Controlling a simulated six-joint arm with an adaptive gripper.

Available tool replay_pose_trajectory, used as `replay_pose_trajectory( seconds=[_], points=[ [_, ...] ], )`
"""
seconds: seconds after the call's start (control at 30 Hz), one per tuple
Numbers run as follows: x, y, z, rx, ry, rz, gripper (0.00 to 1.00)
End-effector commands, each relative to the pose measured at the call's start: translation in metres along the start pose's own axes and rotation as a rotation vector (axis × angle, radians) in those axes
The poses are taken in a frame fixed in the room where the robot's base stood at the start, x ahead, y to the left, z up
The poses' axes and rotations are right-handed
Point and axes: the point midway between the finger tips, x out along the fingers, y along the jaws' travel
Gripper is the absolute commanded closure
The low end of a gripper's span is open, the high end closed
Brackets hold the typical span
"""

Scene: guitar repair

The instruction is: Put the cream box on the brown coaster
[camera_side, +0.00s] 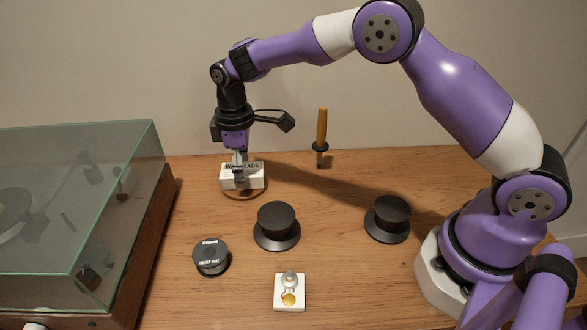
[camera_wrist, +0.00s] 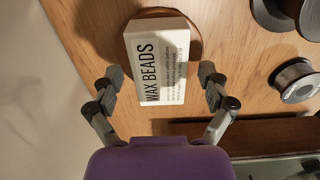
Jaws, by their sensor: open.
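The cream box (camera_side: 229,181), marked "WAX BEADS", rests on the round brown coaster (camera_side: 244,195) at the back left of the table in the side view. In the wrist view the box (camera_wrist: 172,55) covers most of the coaster (camera_wrist: 190,22), whose rim shows around the box's far end. My gripper (camera_side: 240,174) is right at the box, pointing down. In the wrist view my gripper (camera_wrist: 160,80) is open, with a finger on each side of the box's near end and gaps between the fingers and the box.
Black spools (camera_side: 277,225) (camera_side: 388,218) and a smaller labelled spool (camera_side: 211,256) stand in front. A white block with a metal and yellow piece (camera_side: 289,291) lies nearest. A wooden-handled tool (camera_side: 321,135) stands at the back. A glass-lidded turntable (camera_side: 80,210) fills the left.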

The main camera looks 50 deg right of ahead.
Motion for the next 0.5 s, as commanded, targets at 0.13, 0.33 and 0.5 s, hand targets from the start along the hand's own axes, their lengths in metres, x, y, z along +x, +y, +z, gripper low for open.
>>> replay_pose_trajectory(
  seconds=[0.13, 0.33, 0.5],
  points=[
    [-0.026, 0.001, -0.001, 0.0, 0.005, 0.003, 0.11],
    [-0.074, 0.001, -0.001, 0.0, 0.006, 0.004, 0.11],
    [-0.104, 0.001, -0.001, 0.0, 0.004, 0.003, 0.11]
  ],
)
